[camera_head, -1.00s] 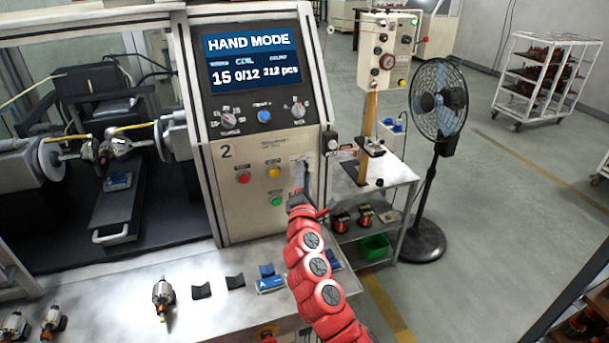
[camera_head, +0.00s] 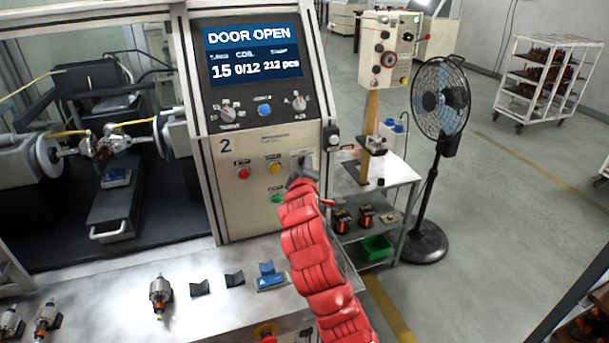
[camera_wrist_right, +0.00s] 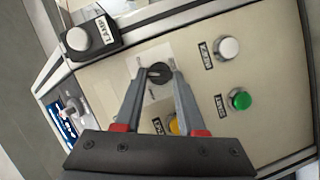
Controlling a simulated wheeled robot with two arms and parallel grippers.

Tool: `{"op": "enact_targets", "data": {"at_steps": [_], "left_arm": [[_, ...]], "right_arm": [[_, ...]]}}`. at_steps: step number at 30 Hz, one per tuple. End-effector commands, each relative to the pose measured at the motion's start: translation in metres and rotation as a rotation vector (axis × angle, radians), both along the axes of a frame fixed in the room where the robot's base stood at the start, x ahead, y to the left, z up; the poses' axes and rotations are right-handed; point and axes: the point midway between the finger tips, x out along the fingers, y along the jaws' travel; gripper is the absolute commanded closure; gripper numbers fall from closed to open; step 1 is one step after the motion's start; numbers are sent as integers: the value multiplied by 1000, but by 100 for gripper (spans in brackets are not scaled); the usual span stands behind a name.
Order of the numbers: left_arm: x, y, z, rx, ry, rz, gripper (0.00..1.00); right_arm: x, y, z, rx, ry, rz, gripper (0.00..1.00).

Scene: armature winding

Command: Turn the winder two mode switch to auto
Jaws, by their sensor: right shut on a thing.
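The winder two panel (camera_head: 240,190) carries a "2" and a screen (camera_head: 251,52) reading "DOOR OPEN". The mode switch is a small black rotary knob (camera_wrist_right: 158,73) on a pale label plate, seen in the right wrist view. My right gripper (camera_wrist_right: 157,76) is shut on this knob, with one finger on each side of it. In the head view my right arm comes up from the bottom and its gripper (camera_head: 303,176) is at the plate, hiding the knob. The label words are too small to read. My left gripper is out of view.
Near the knob are a yellow button (camera_head: 274,167), a red button (camera_head: 243,173) and a green button (camera_wrist_right: 239,100). A black lamp box (camera_wrist_right: 92,38) juts out at the panel edge. A fan (camera_head: 440,100) stands right.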

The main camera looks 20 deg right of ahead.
Motion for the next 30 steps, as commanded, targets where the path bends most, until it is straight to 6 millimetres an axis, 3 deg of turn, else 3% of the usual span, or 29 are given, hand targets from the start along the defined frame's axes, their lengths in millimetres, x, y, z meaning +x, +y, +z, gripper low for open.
{"op": "enact_targets", "data": {"at_steps": [3,12,30], "left_arm": [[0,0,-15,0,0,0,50],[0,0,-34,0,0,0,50],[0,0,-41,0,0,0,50]], "right_arm": [[0,-2,-4,95,4,-3,100],[0,-2,-1,272,10,-1,100],[0,-3,-1,356,20,-3,100]]}}
